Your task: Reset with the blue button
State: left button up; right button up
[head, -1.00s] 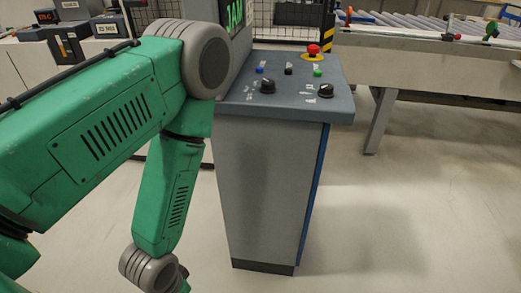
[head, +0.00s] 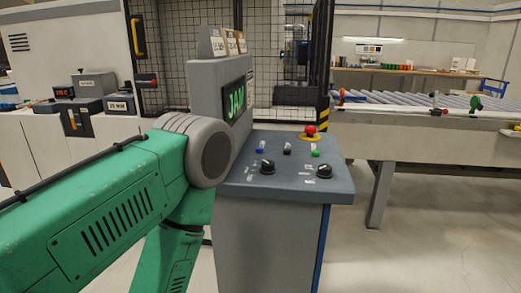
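The blue button (head: 260,150) sits at the left of the sloped top of a grey control console (head: 283,181). Beside it are a black button (head: 287,152) and a green button (head: 315,154). A red mushroom button (head: 310,130) on a yellow base is behind them, and two black knobs (head: 267,167) are in front. The console's screen (head: 236,102) reads "JAM" in green. My green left arm crosses the left of the view, and its grey joint overlaps the console's left edge. Its gripper is below the frame. My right gripper is not in view.
A roller conveyor (head: 420,105) runs behind the console on the right. A mesh guard (head: 185,55) stands behind it. A machine with a "25 MM" label (head: 120,105) is at the left. The floor (head: 440,230) at the right is clear.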

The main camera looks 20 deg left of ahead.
pick_arm(q)
grip_shut()
dwell(1.0)
